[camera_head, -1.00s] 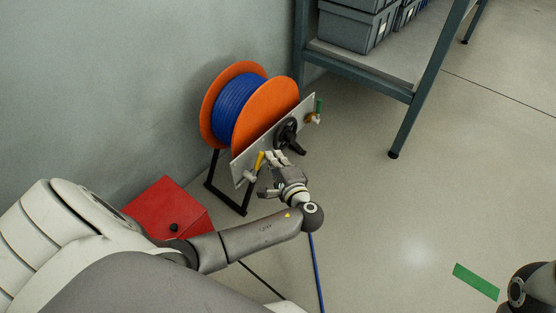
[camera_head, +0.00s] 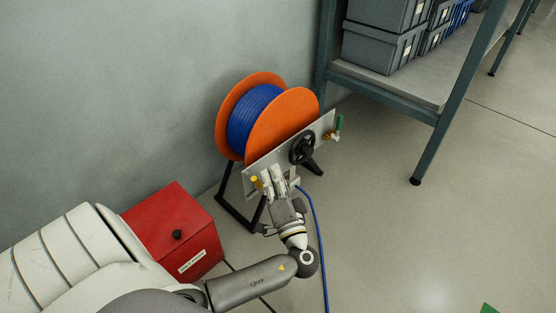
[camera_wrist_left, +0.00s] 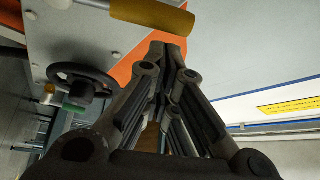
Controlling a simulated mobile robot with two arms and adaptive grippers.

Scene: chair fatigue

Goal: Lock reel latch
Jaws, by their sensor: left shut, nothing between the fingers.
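The reel (camera_head: 283,128) has orange flanges and blue cable and stands on a black frame by the wall. Its pale side plate (camera_head: 318,130) carries a yellow-handled lever (camera_head: 256,183) at the left and a green-handled one (camera_head: 339,123) at the right. I cannot tell which is the latch. My left gripper (camera_head: 272,176) is shut and empty, in front of the plate just right of the yellow handle. In the left wrist view the yellow handle (camera_wrist_left: 155,14) lies beyond the closed fingertips (camera_wrist_left: 166,50); contact is unclear. My right gripper is out of view.
A black handwheel (camera_head: 302,150) sits on the plate between the levers. A red box (camera_head: 172,228) stands left of the reel. A blue cable (camera_head: 321,235) runs along the floor. A shelf (camera_head: 400,85) with grey bins is at the right.

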